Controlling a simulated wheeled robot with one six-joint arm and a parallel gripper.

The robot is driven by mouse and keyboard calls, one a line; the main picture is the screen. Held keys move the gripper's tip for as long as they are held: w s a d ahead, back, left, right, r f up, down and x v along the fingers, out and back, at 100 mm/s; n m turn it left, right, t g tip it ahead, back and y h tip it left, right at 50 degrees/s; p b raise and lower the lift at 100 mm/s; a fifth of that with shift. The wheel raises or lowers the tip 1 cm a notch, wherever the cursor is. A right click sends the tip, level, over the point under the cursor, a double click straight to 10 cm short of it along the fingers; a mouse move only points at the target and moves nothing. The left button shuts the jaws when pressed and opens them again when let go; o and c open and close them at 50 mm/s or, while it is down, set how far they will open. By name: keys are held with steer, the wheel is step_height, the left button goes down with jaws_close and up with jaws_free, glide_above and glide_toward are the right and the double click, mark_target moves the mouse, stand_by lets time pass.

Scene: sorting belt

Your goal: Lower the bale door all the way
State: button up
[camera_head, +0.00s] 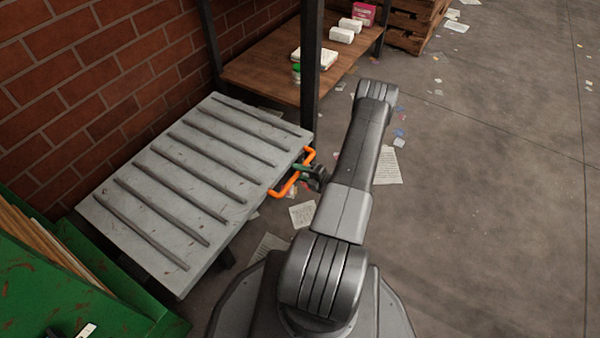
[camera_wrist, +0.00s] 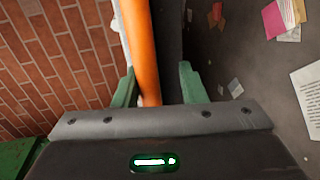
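The bale door (camera_head: 165,180) is a grey ribbed panel at the left of the head view, lying close to flat with a slight tilt. Its orange handle (camera_head: 287,185) sticks out from its right edge. My gripper (camera_head: 309,172) is at this handle. In the wrist view, the orange handle bar (camera_wrist: 141,50) runs between the two green fingers of my gripper (camera_wrist: 158,86). The bar is close to the left finger, and a dark gap shows towards the right finger. The fingers look open, not closed on the bar.
A green machine body (camera_head: 120,300) stands at the lower left, by a brick wall (camera_head: 90,70). Behind the door, a wooden bench (camera_head: 262,75) with a dark post (camera_head: 311,60) carries several small packages. Scraps litter the floor; the floor at right (camera_head: 500,200) is open.

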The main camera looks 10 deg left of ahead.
steer(key=p+v, duration=0.3)
steer(key=v, duration=1)
steer(key=shift+s+d, duration=0.2)
steer(key=shift+d, duration=0.15)
steer(key=shift+r, duration=0.1)
steer(key=b+x, duration=0.3)
steer(key=x, duration=1)
steer(key=shift+w+a, duration=0.15)
steer(key=shift+a, duration=0.2)
steer(key=shift+w+r, duration=0.15)
steer(key=shift+r, duration=0.1)
steer(key=shift+r+p, duration=0.25)
steer(key=shift+p, duration=0.05)
